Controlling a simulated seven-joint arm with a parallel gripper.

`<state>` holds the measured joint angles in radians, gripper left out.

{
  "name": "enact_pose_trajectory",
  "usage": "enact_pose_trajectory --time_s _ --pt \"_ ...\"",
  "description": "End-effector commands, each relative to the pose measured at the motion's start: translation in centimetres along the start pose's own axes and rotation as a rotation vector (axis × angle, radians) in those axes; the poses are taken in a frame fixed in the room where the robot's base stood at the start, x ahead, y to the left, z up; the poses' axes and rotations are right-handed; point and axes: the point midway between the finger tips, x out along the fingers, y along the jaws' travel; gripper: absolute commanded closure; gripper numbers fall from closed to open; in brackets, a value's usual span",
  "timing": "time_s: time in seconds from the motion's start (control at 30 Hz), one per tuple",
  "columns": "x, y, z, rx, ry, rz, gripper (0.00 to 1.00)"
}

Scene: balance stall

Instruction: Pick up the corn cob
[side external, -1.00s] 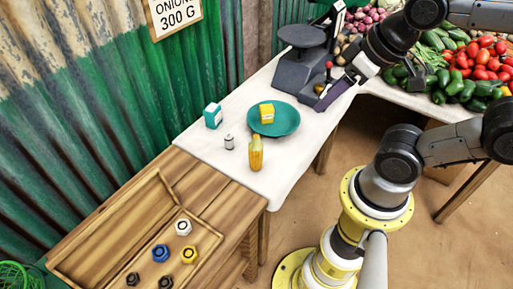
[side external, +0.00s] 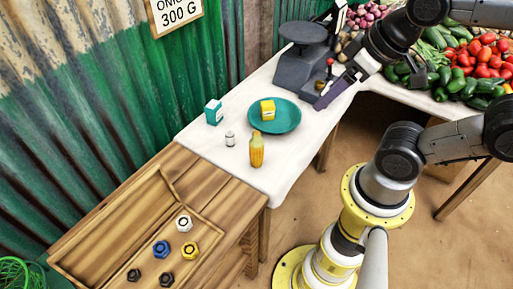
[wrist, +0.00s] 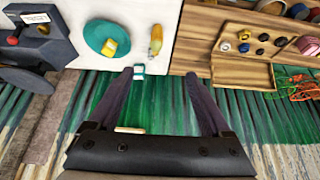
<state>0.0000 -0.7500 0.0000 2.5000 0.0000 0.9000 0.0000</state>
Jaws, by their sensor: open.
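My gripper (side external: 322,101) is in the air to the right of the plate, near the scale, well apart from the cob. In the wrist view my gripper (wrist: 160,74) has its two purple fingers spread wide with nothing held between them.
A yellow box (side external: 268,110) is on the plate. A teal-and-white box (side external: 214,113) and a small white-grey cylinder (side external: 230,139) stand left of it. A dark scale (side external: 296,66) is behind. A wooden tray (side external: 118,232) with several nuts lies front left.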

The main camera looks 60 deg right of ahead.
Motion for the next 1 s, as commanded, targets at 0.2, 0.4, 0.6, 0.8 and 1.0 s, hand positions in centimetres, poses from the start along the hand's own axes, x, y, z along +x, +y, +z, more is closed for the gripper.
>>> enact_pose_trajectory --time_s 0.2,0.4,0.6,0.8,1.0 --pt "0.0 0.0 0.0 0.001 0.000 0.000 0.18" --pt "-0.1 0.1 -0.3 0.144 0.012 0.003 0.18" --pt "-0.1 0.8 -4.1 0.543 0.052 0.024 0.18" --pt "4.0 1.1 -9.0 0.948 -0.008 0.088 0.18" --pt "12.7 0.6 -11.9 1.257 -0.111 0.226 0.18"
